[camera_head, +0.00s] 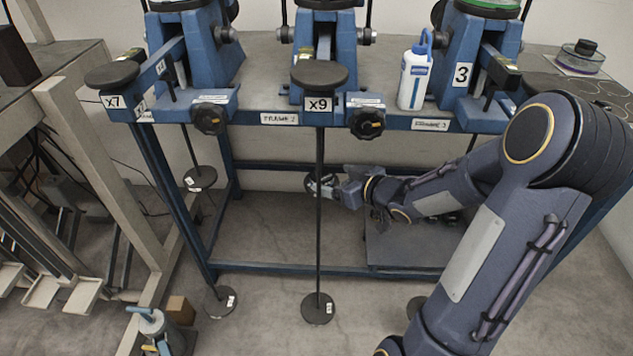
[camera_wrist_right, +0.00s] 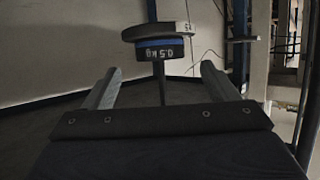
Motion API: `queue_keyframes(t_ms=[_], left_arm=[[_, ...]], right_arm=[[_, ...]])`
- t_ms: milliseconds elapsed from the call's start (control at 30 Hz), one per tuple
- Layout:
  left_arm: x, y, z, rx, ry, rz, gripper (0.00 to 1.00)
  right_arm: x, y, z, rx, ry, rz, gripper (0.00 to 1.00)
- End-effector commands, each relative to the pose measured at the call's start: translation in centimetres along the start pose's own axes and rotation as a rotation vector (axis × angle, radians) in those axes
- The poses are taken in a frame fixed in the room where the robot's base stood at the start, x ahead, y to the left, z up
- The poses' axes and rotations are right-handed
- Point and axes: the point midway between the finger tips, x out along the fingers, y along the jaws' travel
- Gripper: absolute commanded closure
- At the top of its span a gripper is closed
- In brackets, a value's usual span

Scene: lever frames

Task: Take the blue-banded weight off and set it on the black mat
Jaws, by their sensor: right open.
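The blue-banded weight (camera_wrist_right: 160,50) is a dark disc with a blue band and a white "0.5 kg" label that reads upside down in the right wrist view. It lies against a wider dark disc (camera_wrist_right: 150,31), with a thin rod at its middle. In the head view, a dark disc (camera_head: 316,190) shows at the rod below the x9 pan. My right gripper (camera_wrist_right: 162,85) is open, its fingers on either side of the rod's line, with the weight beyond the fingertips. In the head view my right gripper (camera_head: 337,190) is beside the rod. A dark mat with circle outlines (camera_head: 612,92) lies on the bench at right.
The blue bench carries several blue lever frames. The x9 pan (camera_head: 319,75) and x7 pan (camera_head: 112,75) overhang its front edge. A white bottle (camera_head: 414,78) stands on the bench. A round container (camera_head: 580,58) is near the mat. Another hanging disc (camera_head: 200,178) is at left.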

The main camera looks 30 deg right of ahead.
Motion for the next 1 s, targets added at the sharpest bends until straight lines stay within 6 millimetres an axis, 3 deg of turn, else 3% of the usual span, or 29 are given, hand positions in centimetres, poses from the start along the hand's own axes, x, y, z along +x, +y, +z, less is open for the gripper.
queue_keyframes(t_ms=[333,667,1000], left_arm=[[1.9,-0.9,0.9,0.0,0.0,0.0,0.18],[1.9,-0.9,1.0,0.0,0.0,0.0,0.18],[1.9,-0.9,1.0,0.0,0.0,0.0,0.18]], right_arm=[[5.0,-0.1,0.2,0.0,0.0,-0.001,0.2],[5.7,-0.1,-0.1,0.0,0.0,0.001,0.2],[5.7,0.0,0.0,0.0,-0.001,0.001,0.63]])
